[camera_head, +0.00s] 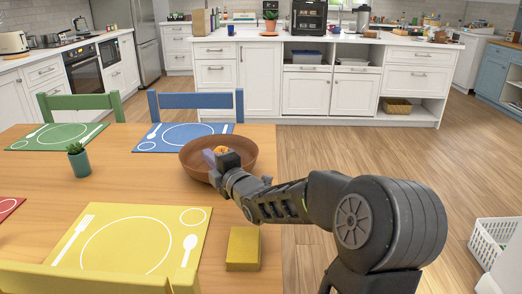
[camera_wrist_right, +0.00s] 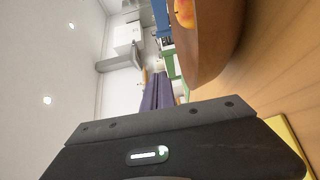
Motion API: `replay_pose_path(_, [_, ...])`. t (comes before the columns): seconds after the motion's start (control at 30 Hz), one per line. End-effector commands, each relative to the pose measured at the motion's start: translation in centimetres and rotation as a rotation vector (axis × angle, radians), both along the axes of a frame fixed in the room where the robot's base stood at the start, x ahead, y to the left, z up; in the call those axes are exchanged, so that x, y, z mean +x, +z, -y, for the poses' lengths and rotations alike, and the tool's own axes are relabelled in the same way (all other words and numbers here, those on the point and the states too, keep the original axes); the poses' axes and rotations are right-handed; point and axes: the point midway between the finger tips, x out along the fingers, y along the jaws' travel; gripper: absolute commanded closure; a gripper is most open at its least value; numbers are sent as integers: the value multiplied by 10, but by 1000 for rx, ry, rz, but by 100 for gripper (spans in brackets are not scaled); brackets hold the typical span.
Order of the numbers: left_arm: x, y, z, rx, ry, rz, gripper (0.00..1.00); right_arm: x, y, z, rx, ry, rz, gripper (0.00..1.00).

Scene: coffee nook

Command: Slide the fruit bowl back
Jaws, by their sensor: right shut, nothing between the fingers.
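The brown fruit bowl (camera_head: 188,165) stands on the wooden table near its right edge, with orange-coloured fruit (camera_head: 221,149) in it. My right gripper (camera_head: 209,157) reaches in from the right and overlaps the bowl's near side in the head view. In the right wrist view the bowl (camera_wrist_right: 215,50) is close beside the fingers (camera_wrist_right: 158,92), with a red-yellow apple (camera_wrist_right: 184,12) in it. The fingers are together and empty. I cannot tell whether they touch the bowl. My left gripper is not in view.
A yellow box (camera_head: 243,248) lies on the table under my right forearm. A yellow placemat (camera_head: 150,215), a blue placemat (camera_head: 165,146) and a small potted plant (camera_head: 79,162) are to the left. A blue chair (camera_head: 196,100) stands behind the table.

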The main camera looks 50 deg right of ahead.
Motion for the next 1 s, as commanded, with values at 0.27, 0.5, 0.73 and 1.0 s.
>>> replay_pose_path(0.27, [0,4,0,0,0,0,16,-44,1,65,-3,-6,-1,100])
replay_pose_path(0.5, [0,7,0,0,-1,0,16,-71,0,105,-1,-3,-1,100])
replay_pose_path(0.73, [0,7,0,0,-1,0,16,-81,0,118,1,0,-1,100])
replay_pose_path(1.0, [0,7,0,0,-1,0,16,-81,0,118,1,1,0,100])
